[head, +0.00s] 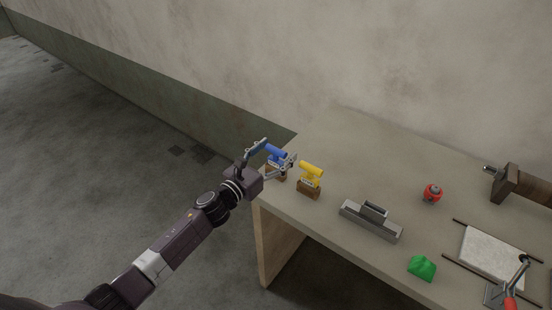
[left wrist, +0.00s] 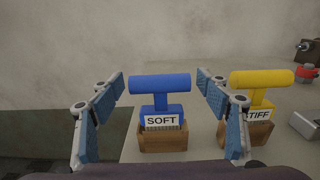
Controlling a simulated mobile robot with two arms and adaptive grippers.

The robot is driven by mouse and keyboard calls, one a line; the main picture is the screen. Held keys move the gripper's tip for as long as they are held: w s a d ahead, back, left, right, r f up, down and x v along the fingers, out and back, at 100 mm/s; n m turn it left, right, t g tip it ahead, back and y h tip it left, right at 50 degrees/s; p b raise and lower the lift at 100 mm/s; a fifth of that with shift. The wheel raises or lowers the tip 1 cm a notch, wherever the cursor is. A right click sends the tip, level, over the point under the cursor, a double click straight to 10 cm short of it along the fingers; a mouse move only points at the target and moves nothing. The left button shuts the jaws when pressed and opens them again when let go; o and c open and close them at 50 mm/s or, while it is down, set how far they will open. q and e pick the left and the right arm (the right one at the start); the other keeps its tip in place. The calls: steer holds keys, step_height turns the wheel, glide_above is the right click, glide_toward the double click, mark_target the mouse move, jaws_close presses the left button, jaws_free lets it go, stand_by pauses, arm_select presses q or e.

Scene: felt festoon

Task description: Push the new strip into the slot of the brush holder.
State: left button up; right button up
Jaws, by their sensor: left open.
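A blue T-shaped piece labelled SOFT (left wrist: 160,84) stands upright in a small wooden block (left wrist: 176,138), with bristles at its lower end. It also shows in the head view (head: 276,152). A yellow T-shaped piece labelled STIFF (head: 312,170) stands in its own wooden block (head: 308,189), to the right. My left gripper (head: 281,165) is open at the blue piece, with one finger on each side of it in the left wrist view; I cannot tell whether they touch it. A grey metal piece with a raised middle (head: 371,221) lies further right; whether it is the brush holder is unclear. My right gripper is out of view.
On the table (head: 345,140) are a red round object (head: 432,193), a green block (head: 422,268), a pale slab (head: 492,252) between dark rods, a red-handled lever device (head: 511,299) and a brown roller-like piece (head: 530,188). The table's back middle is clear.

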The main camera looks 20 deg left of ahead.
arm_select(q)
steer(key=c, duration=1.2)
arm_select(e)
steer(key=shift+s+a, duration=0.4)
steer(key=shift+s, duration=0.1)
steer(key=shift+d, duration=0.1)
arm_select(q)
steer(key=shift+r, duration=0.6)
step_height(320, 180, up, 19)
steer(key=p, duration=0.3)
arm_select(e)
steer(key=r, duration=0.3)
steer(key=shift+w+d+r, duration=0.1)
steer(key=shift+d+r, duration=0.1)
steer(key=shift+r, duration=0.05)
arm_select(q)
steer(key=shift+f+p, duration=0.1)
steer(key=shift+p, duration=0.2)
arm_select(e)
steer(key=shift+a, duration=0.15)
